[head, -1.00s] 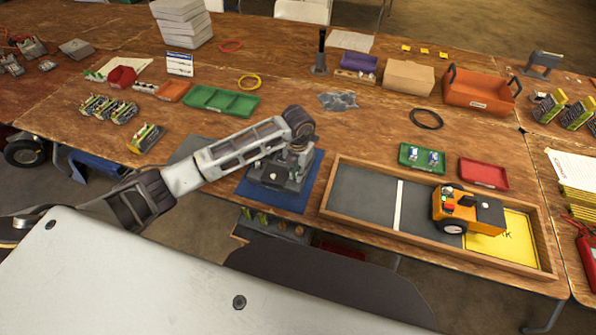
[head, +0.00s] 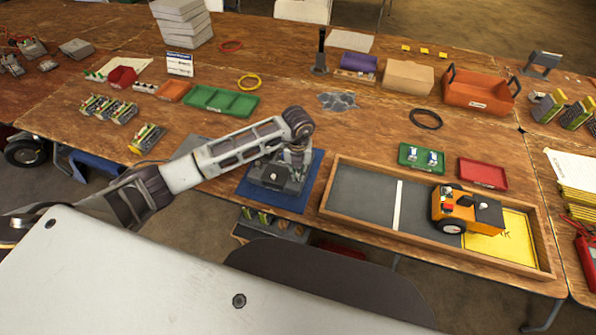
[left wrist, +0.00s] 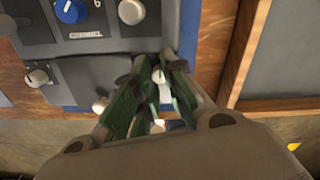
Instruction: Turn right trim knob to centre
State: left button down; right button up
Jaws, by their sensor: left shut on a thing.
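A dark grey control box (head: 268,183) stands on a blue mat (head: 303,199) near the table's front edge. Its face carries several knobs. In the left wrist view the right trim knob (left wrist: 158,77), small and pale, sits at the box's lower right, between my fingertips. My left gripper (left wrist: 155,68) is shut on it, with dark green fingers on either side that partly hide it. In the head view my left gripper (head: 290,163) reaches down onto the box and covers part of it. The knob's exact angle is hard to tell. My right gripper is not in view.
In the left wrist view a blue knob (left wrist: 70,10), a grey knob (left wrist: 131,11) and another pale knob (left wrist: 37,78) sit nearby. A wooden-framed pit (head: 330,206) with an orange vehicle (head: 468,212) lies to the right. Bare table shows behind the box.

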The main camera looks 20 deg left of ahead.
aim_at(298, 174)
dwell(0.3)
pick_arm(q)
jog(key=c, duration=1.7)
grip_release()
notch_tip(298, 174, up, 12)
